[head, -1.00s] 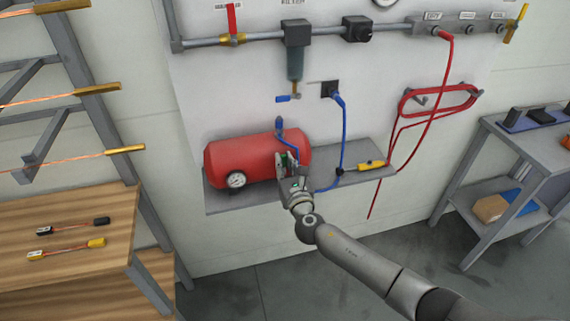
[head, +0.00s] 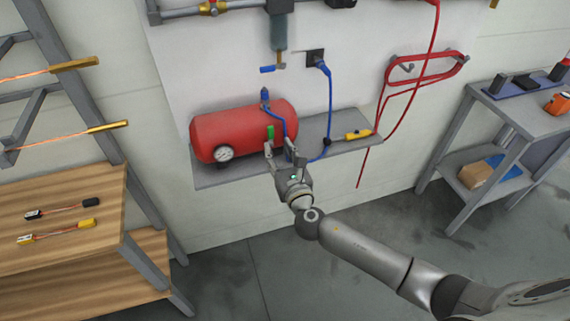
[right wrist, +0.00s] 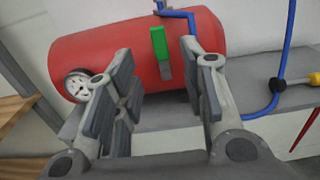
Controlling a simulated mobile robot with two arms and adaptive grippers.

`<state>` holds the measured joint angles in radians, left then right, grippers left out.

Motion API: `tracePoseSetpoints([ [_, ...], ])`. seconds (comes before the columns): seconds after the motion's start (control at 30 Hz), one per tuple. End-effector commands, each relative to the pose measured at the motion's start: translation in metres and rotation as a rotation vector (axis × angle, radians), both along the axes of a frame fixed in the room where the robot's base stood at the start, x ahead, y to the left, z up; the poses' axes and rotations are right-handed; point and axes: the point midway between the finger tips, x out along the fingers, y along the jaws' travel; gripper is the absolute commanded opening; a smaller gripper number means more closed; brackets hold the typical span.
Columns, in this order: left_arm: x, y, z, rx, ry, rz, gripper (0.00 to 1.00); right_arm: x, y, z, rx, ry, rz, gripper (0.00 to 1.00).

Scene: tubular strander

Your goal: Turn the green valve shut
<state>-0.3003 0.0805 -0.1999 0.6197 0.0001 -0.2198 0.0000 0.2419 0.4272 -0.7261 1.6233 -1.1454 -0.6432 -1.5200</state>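The green valve handle (head: 270,132) is on the front of the red air tank (head: 230,127), on a short grey fitting. It stands roughly upright in the right wrist view (right wrist: 159,44). My right gripper (head: 279,151) is open in front of the tank, with its fingertips just below the green handle in the head view. In the right wrist view my right gripper (right wrist: 158,75) has its fingers spread left and right of the handle. A gap shows on both sides and nothing is held. My left gripper is not in view.
A round gauge (head: 224,154) sits on the tank's left end. A blue hose (head: 330,105) and a yellow-handled tool (head: 358,134) are at the right on the grey shelf (head: 215,178). A wooden bench (head: 60,265) stands left and a grey table (head: 530,120) right.

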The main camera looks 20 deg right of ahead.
Motion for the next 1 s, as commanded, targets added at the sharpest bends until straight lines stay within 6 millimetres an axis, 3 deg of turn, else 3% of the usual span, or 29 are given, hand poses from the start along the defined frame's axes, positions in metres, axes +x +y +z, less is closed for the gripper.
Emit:
tracePoseSetpoints([
  [0.1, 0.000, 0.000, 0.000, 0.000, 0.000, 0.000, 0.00, -0.023, -0.001, -0.001, 0.000, 0.001, 0.001, 0.38],
  [0.3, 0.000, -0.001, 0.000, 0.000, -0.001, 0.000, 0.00, -0.045, -0.002, 0.000, -0.001, 0.000, 0.000, 0.38],
  [0.9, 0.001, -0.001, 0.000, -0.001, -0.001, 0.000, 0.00, -0.050, -0.002, 0.000, 0.000, 0.000, 0.000, 0.38],
  [1.0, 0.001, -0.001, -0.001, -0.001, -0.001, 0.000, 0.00, -0.050, -0.005, -0.013, 0.028, 0.028, -0.008, 0.38],
])
